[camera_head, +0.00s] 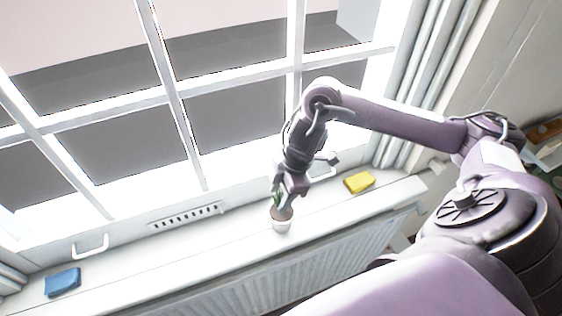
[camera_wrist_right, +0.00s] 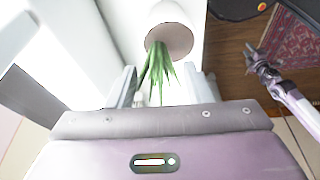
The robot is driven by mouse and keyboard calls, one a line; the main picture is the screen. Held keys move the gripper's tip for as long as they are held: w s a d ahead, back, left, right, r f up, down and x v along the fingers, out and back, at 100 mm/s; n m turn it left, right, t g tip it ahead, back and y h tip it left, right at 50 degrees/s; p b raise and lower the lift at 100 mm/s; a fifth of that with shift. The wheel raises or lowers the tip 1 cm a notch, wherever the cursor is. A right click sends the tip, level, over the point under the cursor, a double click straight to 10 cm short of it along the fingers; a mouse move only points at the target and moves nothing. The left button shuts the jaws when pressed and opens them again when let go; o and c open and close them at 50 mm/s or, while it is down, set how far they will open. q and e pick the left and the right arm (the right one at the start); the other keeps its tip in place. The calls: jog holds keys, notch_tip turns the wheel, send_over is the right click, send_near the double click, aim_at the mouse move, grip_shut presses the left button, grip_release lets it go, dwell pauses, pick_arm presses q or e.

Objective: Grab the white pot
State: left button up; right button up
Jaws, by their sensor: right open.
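The white pot (camera_head: 281,226) stands upright on the windowsill (camera_head: 228,232), with a spiky green plant in it. My right gripper (camera_head: 284,203) is just above the pot, at the plant. In the right wrist view the pot (camera_wrist_right: 172,38) is beyond the fingertips, and the green leaves reach back between the two spread fingers (camera_wrist_right: 163,86). The right gripper is open and the fingers are apart from the pot. What looks like my left gripper (camera_wrist_right: 262,66) shows at the right of the right wrist view, too small to tell its opening.
A yellow block (camera_head: 359,182) lies on the sill to the right of the pot, and a blue block (camera_head: 62,283) at the far left. The window with its handles is behind the pot. A radiator (camera_head: 262,283) is below the sill. The sill between pot and blue block is clear.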

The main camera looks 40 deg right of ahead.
jog(key=shift+x, duration=1.1)
grip_shut()
jog(key=shift+w, duration=0.1)
